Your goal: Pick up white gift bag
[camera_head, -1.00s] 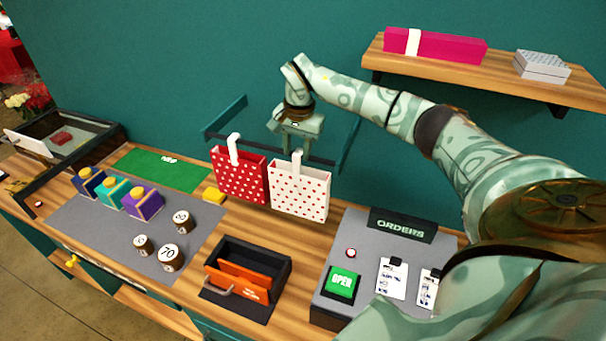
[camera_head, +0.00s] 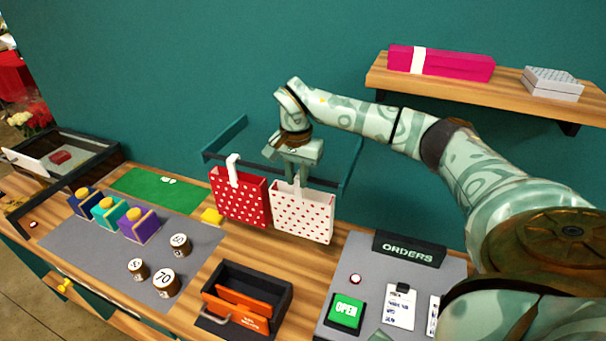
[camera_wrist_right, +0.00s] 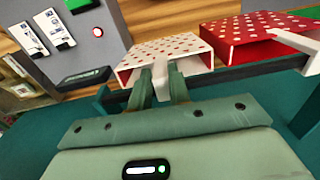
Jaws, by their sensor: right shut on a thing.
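The white gift bag (camera_head: 303,214) with red dots hangs by its white handle from a dark bar in front of the teal wall. My right gripper (camera_head: 297,177) is above it, fingers pointing down. In the right wrist view my right gripper (camera_wrist_right: 160,80) is shut on the white handle of the white gift bag (camera_wrist_right: 170,47), with one finger on each side. A red gift bag (camera_head: 240,197) with white dots hangs close on the left, and it also shows in the right wrist view (camera_wrist_right: 250,40). My left gripper is not in view.
The bar's side brackets (camera_head: 350,165) flank the bags. Below are a black box with an orange front (camera_head: 245,300) and a grey orders panel (camera_head: 365,262). A wooden shelf (camera_head: 480,97) with boxes is at the upper right.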

